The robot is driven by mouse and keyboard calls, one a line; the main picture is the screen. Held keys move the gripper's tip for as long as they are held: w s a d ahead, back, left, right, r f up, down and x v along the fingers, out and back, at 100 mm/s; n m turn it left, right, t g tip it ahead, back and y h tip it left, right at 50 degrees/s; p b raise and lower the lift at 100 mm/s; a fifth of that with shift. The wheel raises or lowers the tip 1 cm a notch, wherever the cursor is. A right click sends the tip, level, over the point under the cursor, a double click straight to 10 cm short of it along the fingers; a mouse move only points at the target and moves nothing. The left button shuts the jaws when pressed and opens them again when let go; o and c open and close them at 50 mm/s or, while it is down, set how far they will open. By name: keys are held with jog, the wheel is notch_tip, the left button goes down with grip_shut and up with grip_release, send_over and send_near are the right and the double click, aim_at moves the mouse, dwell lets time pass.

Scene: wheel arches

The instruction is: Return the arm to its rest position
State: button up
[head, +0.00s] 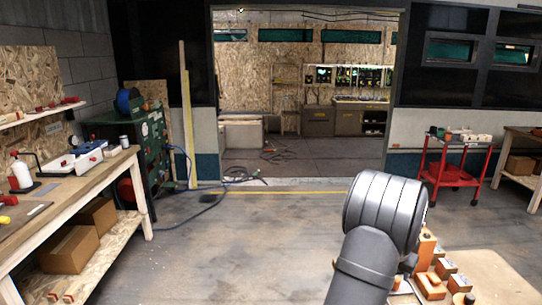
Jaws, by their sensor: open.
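Only part of my arm shows, in the head view. A thick grey link rises from the bottom edge to a large, rounded dark grey joint right of centre. My gripper is not in view, so its jaws and anything near them cannot be seen. The arm joint partly hides several orange and pale blocks (430,285) at the lower right.
A pale surface (490,272) lies under the blocks. A wooden workbench (92,185) stands left, with cardboard boxes (70,249) below. A green machine (150,145) and loose hoses (245,175) are behind it. A red cart (455,165) stands right. The middle floor is clear.

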jog(key=x, duration=0.7)
jog(key=shift+f, duration=0.1)
jog(key=o, duration=1.1)
jog(key=s+d+r+m+t+y, duration=0.1)
jog(key=s+r+m+t+y, duration=0.15)
jog(key=s+r+m, duration=0.75)
jog(key=s+r+m+t+y, duration=0.15)
jog(key=r+m+t, duration=0.3)
jog(key=m, duration=1.25)
jog(key=shift+g+h, duration=0.4)
jog(key=shift+g, duration=0.1)
jog(key=x, duration=0.9)
jog(key=shift+w+d+f, duration=0.15)
jog(key=v, duration=1)
